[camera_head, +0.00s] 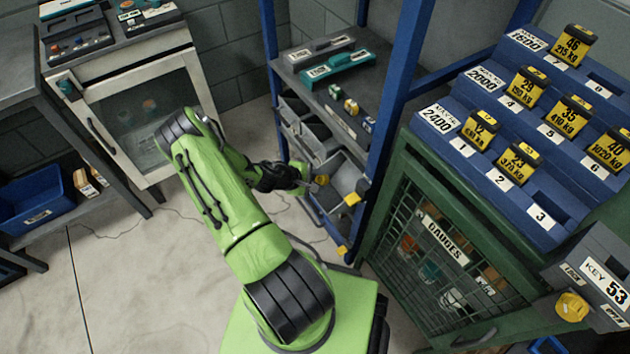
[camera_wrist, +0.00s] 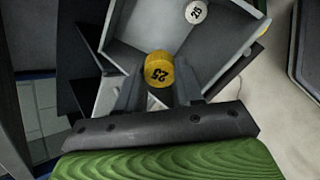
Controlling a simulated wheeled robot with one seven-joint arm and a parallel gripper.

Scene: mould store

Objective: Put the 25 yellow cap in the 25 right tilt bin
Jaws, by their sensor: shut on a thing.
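My gripper (camera_head: 312,180) is shut on a yellow cap (camera_head: 321,180), marked 25, at the front of the blue-framed rack. The yellow cap (camera_wrist: 158,69) shows between the two fingers (camera_wrist: 158,88) in the wrist view. It is held over the open mouth of a grey tilted-out bin (camera_wrist: 130,52). Inside that bin lies a white cap (camera_wrist: 196,12), also marked 25. In the head view the tilted-out bin (camera_head: 345,176) is at the lower right of the rack, with a yellow tab (camera_head: 352,199) on its front. I cannot read its label.
More grey bins (camera_head: 312,134) sit in the rack, left of and above the open one. A shelf (camera_head: 350,75) over them holds teal and grey boxes and several small blocks. A green gauge cabinet (camera_head: 440,245) stands close on the right. The floor (camera_head: 130,270) at left is clear.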

